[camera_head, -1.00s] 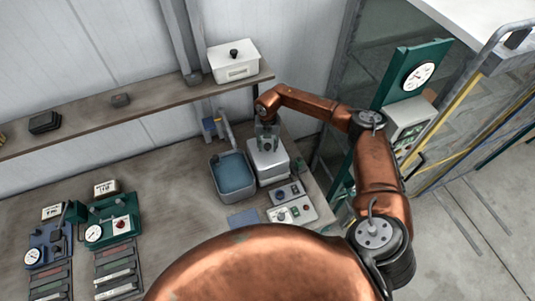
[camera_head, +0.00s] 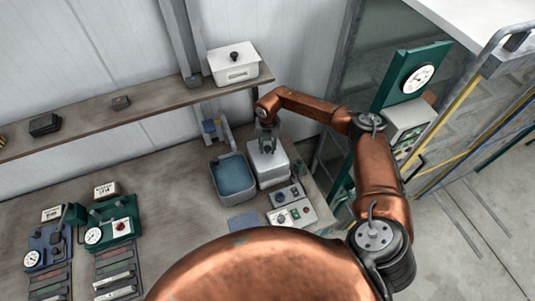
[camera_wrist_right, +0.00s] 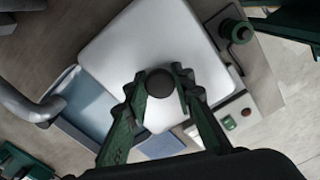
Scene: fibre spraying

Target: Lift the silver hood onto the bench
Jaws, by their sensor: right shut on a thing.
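The silver hood (camera_head: 264,170) is a pale, rounded box on the bench (camera_head: 180,172), right of a blue-filled basin. In the right wrist view its flat top (camera_wrist_right: 151,40) fills the middle, with a round dark knob (camera_wrist_right: 160,83) on it. My right gripper (camera_head: 267,148) reaches down from above onto the hood. In the right wrist view my right gripper's green fingers (camera_wrist_right: 161,88) are shut on the knob from both sides. I cannot tell whether the hood is raised off what is under it. My left gripper is in neither view.
The basin (camera_head: 234,180) stands close left of the hood. A switch box (camera_head: 287,195) sits close in front. A white lidded box (camera_head: 233,66) stands on the shelf above. Gauge devices (camera_head: 110,230) occupy the left bench; the bench between is bare.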

